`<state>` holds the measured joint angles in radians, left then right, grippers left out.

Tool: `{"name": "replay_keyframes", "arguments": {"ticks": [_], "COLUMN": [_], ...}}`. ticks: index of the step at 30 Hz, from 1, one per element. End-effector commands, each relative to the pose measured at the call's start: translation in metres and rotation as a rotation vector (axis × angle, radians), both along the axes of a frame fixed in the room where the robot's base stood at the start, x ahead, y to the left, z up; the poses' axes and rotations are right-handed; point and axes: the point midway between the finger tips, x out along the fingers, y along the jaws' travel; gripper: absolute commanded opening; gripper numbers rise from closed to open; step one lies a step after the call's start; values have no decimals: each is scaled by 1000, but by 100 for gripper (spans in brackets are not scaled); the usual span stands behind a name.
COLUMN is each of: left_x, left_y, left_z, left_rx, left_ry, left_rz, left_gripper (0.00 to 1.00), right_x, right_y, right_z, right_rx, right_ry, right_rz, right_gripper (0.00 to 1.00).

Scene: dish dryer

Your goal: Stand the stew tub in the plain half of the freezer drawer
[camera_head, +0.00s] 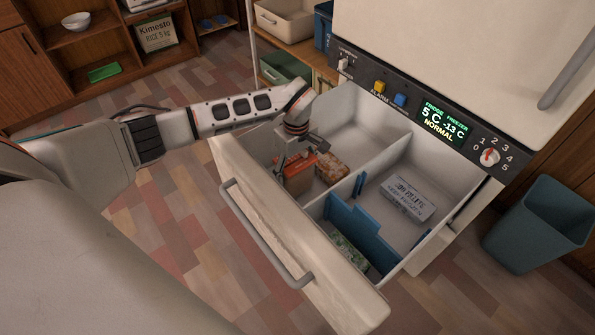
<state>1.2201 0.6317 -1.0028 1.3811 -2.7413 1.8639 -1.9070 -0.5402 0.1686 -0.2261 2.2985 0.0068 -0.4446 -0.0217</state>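The freezer drawer (262,218) is pulled open and a white wall splits it into two halves. The plain half is on the left. In it, a brownish container with an orange-red top (298,172), which looks like the stew tub, is low near the drawer's front wall. My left gripper (298,153) is right over it, with its fingers at the container's top. I cannot tell whether they grip it, or whether it touches the drawer floor. An orange-red patterned package (332,168) is just to its right. My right gripper is not in view.
The right half holds a blue divider (358,232), a white ice pack (408,198) and a greenish package (348,252) in front of the divider. A control panel (430,122) overhangs the drawer's back. A blue-grey bin (540,225) stands at right. The plain half's back is clear.

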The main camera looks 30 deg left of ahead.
Motion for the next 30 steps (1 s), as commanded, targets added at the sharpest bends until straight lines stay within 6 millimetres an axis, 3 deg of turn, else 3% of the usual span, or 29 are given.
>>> {"name": "replay_keyframes", "arguments": {"ticks": [1, 8, 9, 10, 22, 26, 30], "left_x": [-1, 1, 0, 0, 1, 3, 5], "left_y": [-1, 0, 0, 0, 0, 1, 0], "left_z": [-8, -7, -8, -8, -4, 14, 44], "left_rx": [-2, 0, 1, 1, 0, 1, 1], "left_ry": [4, -2, 1, 1, -2, -9, -14], "left_rz": [0, -1, -1, -1, -1, -1, -1], "left_gripper": [16, 16, 80, 88, 88, 88, 88], "right_x": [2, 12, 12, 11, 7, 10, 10], "right_y": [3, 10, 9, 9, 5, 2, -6], "right_z": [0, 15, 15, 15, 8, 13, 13], "right_rx": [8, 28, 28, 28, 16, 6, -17], "right_ry": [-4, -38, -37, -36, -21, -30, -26], "right_rz": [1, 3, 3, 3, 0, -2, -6], "right_gripper": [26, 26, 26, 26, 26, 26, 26]}}
